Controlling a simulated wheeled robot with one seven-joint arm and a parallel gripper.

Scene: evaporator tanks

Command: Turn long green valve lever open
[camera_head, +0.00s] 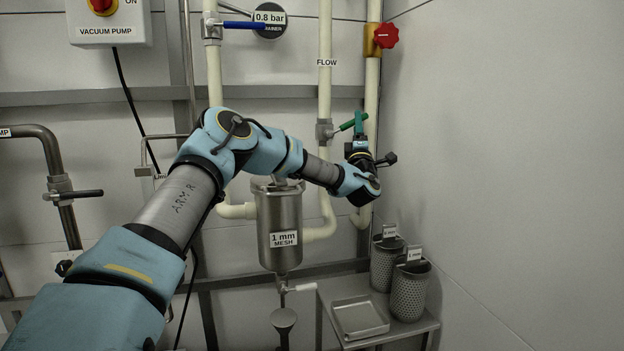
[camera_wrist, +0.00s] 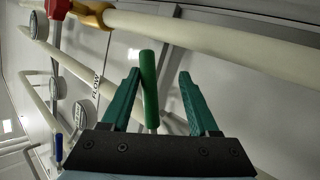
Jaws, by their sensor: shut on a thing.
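The long green valve lever (camera_head: 346,125) sticks out to the right and slightly up from a grey valve (camera_head: 324,131) on the middle vertical pipe, across the pipe's line. My gripper (camera_head: 359,121), with green fingers, is at the lever's outer end and partly hides it. In the wrist view the green lever (camera_wrist: 149,85) stands between the two fingers of my gripper (camera_wrist: 158,76), nearer the left finger.
A cream pipe with a red knob (camera_head: 386,36) runs close behind my gripper. A blue-handled valve (camera_head: 243,25) is at upper left of the lever. A steel strainer (camera_head: 279,225) hangs below my forearm. Mesh baskets (camera_head: 408,291) and a tray (camera_head: 360,318) stand on the lower right shelf.

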